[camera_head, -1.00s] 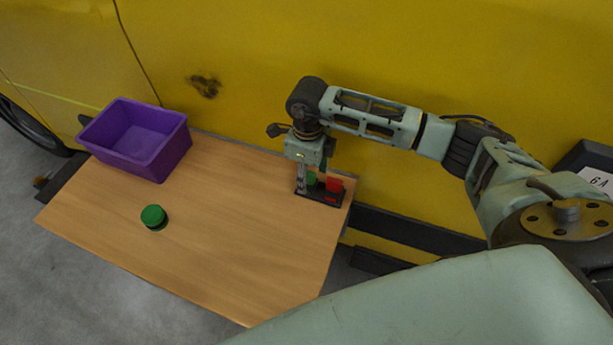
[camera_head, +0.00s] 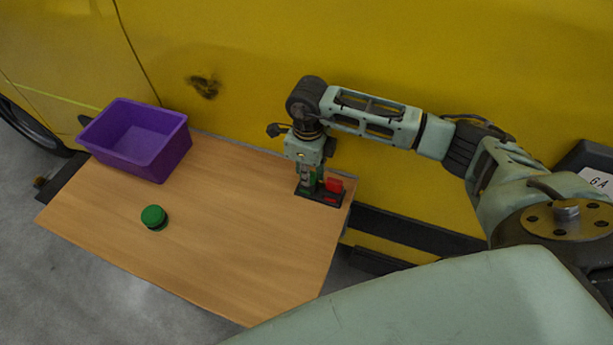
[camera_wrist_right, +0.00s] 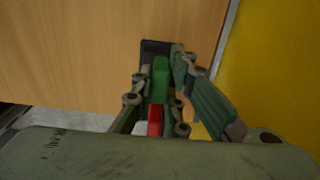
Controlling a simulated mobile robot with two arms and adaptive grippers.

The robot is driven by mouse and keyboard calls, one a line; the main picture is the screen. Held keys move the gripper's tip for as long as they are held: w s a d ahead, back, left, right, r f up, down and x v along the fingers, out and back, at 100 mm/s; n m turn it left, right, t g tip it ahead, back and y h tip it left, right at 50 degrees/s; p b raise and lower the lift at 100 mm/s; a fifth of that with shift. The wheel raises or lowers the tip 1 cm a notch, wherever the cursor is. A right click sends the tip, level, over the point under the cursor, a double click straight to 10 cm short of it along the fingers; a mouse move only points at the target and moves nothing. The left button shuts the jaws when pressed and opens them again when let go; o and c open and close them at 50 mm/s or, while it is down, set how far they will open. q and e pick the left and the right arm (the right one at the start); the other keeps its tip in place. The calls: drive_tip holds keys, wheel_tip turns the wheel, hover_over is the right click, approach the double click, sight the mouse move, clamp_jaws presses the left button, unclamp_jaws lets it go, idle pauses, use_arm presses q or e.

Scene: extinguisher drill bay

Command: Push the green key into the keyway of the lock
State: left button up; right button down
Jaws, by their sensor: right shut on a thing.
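A dark, flat base (camera_head: 302,191) lies near the table's right back edge, with a red block (camera_head: 334,184) standing on its right part. I take this base to be the lock's; its keyway cannot be made out. My right gripper (camera_head: 311,181) points down over the base, just left of the red block. It is shut on the upright green key (camera_wrist_right: 160,78), which shows between the fingers in the right wrist view. The red block (camera_wrist_right: 155,121) shows there just below the key. The key's lower end is hidden. My left gripper is not in view.
The wooden table (camera_head: 225,235) stands against a yellow vehicle body (camera_head: 400,60). A purple open bin (camera_head: 165,160) sits at the table's back left. A round green piece (camera_head: 153,216) lies left of the middle. The table's middle and front are clear.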

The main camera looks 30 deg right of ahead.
drive_tip(key=shift+r+p, duration=0.6)
drive_tip(key=shift+r, duration=0.85)
drive_tip(key=shift+r+p, duration=1.05)
drive_tip(key=shift+r, duration=0.9)
